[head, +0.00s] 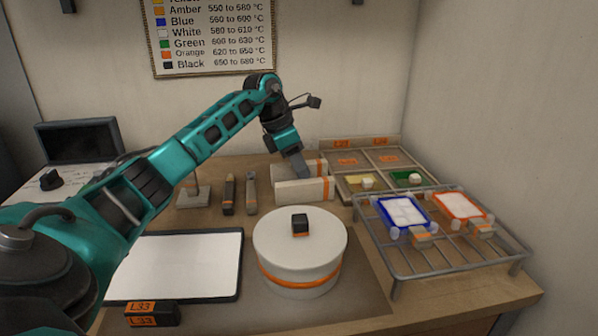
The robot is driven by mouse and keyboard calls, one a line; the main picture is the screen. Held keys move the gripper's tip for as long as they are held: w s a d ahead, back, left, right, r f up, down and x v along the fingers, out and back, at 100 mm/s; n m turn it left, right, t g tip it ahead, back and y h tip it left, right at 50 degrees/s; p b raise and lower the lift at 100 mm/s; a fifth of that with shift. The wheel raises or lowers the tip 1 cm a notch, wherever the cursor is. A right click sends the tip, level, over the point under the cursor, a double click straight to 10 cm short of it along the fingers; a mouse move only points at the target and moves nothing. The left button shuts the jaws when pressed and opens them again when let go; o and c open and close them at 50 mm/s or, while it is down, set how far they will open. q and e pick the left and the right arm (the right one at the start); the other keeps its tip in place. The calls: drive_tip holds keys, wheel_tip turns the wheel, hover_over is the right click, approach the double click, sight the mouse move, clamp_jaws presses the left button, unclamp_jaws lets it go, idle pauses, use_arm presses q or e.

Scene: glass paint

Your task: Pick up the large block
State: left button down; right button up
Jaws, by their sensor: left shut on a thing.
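Two long white blocks with orange bands are at the back of the table in the head view. The front block (301,191) looks the larger, and the rear block (283,170) is partly hidden behind it and my gripper. My left gripper (303,171) reaches down from above to the top edge of the front block and is shut on it. Its fingertips are partly hidden, and I cannot tell whether the block is clear of the table. My right gripper is out of view.
A white round lidded pot (298,261) stands in front of the blocks. A wire rack (449,254) with framed pieces is at right, a compartment tray (390,158) behind it. Two dark tools (251,192) lie to the left. A white panel (178,265) lies at front left.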

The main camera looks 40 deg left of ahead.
use_arm(q)
wheel_tip(320, 180, up, 21)
drive_tip(key=p, duration=0.7)
drive_tip(key=shift+p, duration=0.4)
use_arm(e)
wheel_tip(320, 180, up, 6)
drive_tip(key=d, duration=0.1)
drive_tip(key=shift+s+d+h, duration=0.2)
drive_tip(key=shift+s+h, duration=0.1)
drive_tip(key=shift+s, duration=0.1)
use_arm(q)
drive_tip(key=shift+r+p, duration=0.6)
drive_tip(key=shift+r, duration=1.9)
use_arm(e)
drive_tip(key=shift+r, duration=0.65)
use_arm(q)
drive_tip(key=shift+s, duration=0.1)
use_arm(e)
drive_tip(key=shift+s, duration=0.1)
